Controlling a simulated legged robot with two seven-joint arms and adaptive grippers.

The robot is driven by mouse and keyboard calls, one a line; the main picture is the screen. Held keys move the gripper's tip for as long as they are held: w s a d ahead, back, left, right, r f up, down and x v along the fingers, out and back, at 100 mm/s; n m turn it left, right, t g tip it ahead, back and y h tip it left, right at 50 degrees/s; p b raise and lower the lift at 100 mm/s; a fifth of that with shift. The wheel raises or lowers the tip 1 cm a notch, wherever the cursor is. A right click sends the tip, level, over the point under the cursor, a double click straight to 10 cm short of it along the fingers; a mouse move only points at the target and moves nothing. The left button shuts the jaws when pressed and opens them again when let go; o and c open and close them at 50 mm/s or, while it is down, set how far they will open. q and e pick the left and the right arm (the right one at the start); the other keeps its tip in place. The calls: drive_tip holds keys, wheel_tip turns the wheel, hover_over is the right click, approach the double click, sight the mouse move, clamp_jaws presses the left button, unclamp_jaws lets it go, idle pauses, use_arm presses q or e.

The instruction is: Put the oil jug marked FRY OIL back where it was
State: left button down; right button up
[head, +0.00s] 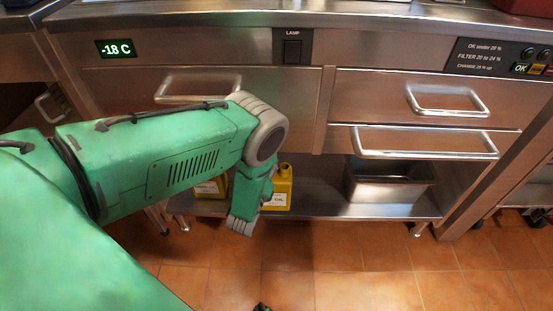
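A yellow jug (284,188) with a white label stands on the low steel shelf; only part of the label shows, with what looks like OIL on it. A second yellow jug (208,188) stands to its left, mostly hidden behind my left arm. I cannot read its label, so I cannot tell which is marked FRY OIL. My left gripper (241,226) points down in front of the shelf edge, overlapping the left side of the right-hand jug. Its fingers are seen from behind, and whether they touch or hold anything is hidden. My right gripper is not in view.
The low shelf (330,206) also holds a steel pan (388,184) at right. Drawers with bar handles (425,143) stick out above the shelf. The tiled floor (340,270) in front is clear, except for a small dark thing at the bottom edge that I cannot identify.

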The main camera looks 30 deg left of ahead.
use_arm(q)
drive_tip(key=shift+w+r, duration=0.15)
drive_tip(key=shift+w, duration=0.7)
drive_tip(key=shift+w+a+f+b, duration=0.2)
drive_tip(key=shift+w+a+b, duration=0.45)
drive_tip(key=shift+w, duration=0.35)
drive_tip(key=shift+w+a+f+b, duration=0.1)
drive_tip(key=shift+w+f+b, duration=0.55)
drive_tip(key=shift+w+b, duration=0.25)
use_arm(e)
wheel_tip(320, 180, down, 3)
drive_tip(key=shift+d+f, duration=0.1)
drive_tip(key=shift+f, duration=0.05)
use_arm(q)
drive_tip(key=c, duration=1.6)
unclamp_jaws()
drive_tip(key=shift+f, duration=0.1)
drive_tip(key=shift+s, duration=0.1)
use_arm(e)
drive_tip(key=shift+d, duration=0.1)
